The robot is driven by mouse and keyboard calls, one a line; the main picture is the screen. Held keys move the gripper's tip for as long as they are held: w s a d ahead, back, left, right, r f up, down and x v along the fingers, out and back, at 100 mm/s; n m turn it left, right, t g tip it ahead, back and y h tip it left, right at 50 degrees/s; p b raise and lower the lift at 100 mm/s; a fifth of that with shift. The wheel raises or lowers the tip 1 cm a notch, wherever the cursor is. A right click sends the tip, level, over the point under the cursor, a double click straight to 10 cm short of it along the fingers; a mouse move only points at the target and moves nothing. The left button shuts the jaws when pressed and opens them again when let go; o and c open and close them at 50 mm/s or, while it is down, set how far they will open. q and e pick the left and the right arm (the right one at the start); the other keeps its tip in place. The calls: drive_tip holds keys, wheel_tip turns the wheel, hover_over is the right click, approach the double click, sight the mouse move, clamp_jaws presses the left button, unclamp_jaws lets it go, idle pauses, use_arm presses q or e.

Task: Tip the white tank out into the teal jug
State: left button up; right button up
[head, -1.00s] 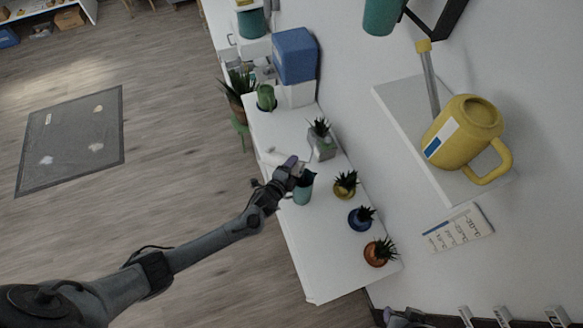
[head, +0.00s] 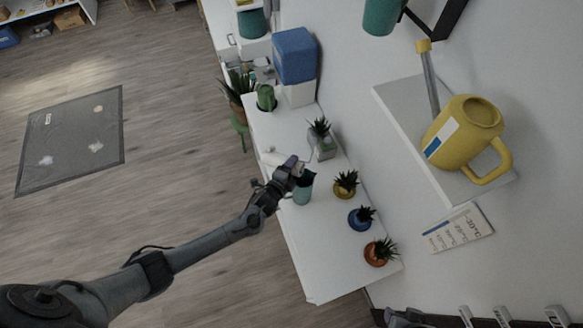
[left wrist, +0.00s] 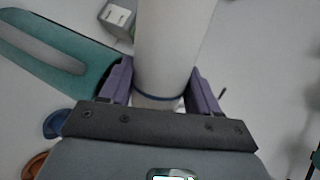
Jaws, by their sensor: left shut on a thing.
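My left gripper (head: 296,168) is shut on the white tank (left wrist: 172,45), whose pale, smooth body stands between the two purple fingers in the left wrist view. In the head view the tank is mostly hidden by the gripper, with a pale part (head: 272,158) showing beside it. The teal jug (head: 303,190) stands on the white desk just below the gripper. It also shows in the left wrist view (left wrist: 96,72), left of the tank. I cannot tell if anything flows between them. What seems to be my right gripper (head: 404,318) barely shows at the bottom edge; its jaws are unclear.
Potted plants in yellow (head: 344,189), blue (head: 360,218) and orange-brown (head: 376,254) pots line the desk to the right of the jug. A grey planter (head: 324,150) stands behind the gripper. A yellow watering can (head: 462,136) sits on the wall shelf. The desk's near end is clear.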

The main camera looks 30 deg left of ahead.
use_arm(q)
drive_tip(key=shift+d+r+m+y+p, duration=0.2)
drive_tip(key=shift+m+y+p, duration=0.1)
drive_tip(key=shift+m+p, duration=0.15)
idle(7.5)
